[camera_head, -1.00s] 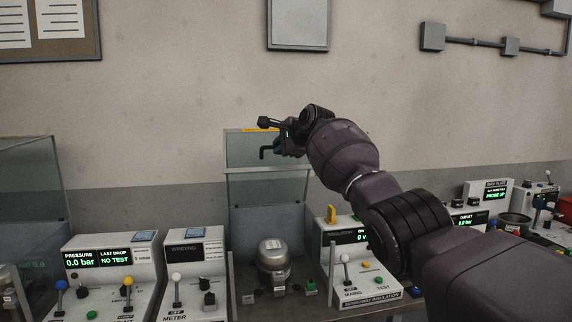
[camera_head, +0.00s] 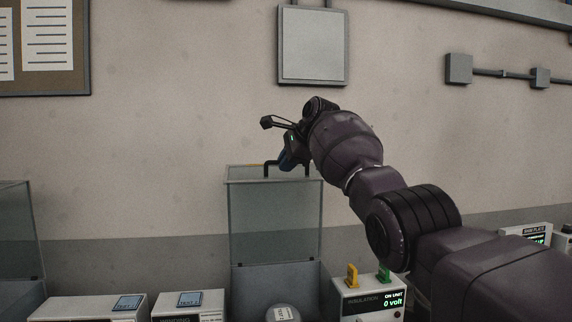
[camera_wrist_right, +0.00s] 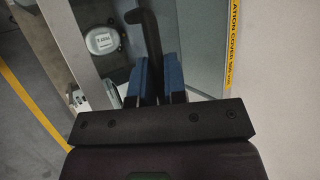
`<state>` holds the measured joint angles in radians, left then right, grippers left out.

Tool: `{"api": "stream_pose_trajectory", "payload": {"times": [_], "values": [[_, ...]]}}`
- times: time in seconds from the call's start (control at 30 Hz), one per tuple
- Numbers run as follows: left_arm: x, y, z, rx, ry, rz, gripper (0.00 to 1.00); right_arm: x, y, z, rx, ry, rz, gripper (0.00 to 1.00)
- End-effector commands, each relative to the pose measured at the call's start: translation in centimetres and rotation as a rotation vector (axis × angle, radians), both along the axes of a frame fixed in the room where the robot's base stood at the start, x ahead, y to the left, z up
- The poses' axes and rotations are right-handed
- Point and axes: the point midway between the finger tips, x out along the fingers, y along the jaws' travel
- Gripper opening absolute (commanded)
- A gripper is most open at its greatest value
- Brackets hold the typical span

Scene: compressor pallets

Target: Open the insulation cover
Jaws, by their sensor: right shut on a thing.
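The insulation cover (camera_head: 275,215) is a clear panelled hood with a pale frame, standing over a bench station left of the insulation unit. Its black bent handle (camera_head: 271,166) is at its upper edge. My right gripper (camera_head: 288,160) reaches in from the right and is shut on the handle. In the right wrist view the blue fingers (camera_wrist_right: 157,82) close around the dark handle (camera_wrist_right: 147,30). The cover's yellow label (camera_wrist_right: 233,45) shows on the right there. How far the cover stands open is hard to tell. My left gripper is out of view.
A silver compressor (camera_head: 284,314) sits below the cover; it also shows in the wrist view (camera_wrist_right: 102,40). The insulation unit (camera_head: 368,300) reads 0 volt. A grey wall box (camera_head: 312,47) hangs above the gripper. Other consoles (camera_head: 95,308) line the bench at left.

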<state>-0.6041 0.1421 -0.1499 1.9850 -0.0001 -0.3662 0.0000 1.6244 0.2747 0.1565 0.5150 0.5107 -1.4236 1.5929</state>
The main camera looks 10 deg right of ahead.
Motion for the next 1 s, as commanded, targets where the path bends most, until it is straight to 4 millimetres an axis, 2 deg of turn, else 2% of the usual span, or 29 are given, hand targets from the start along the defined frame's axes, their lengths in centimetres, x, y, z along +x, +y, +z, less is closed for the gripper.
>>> {"api": "stream_pose_trajectory", "payload": {"times": [0.47,0.5,0.63,1.0], "values": [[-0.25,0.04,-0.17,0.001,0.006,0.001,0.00,-0.03,-0.13,-0.35,-0.004,0.013,-0.003,0.00],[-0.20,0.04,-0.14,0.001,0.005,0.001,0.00,-0.02,-0.13,-0.36,-0.004,0.013,-0.003,0.19],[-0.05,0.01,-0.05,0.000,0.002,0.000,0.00,-0.04,-0.10,-0.29,-0.003,0.012,-0.003,0.37],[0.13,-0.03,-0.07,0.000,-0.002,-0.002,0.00,-0.22,-0.17,0.04,-0.002,0.008,-0.001,0.37]]}}
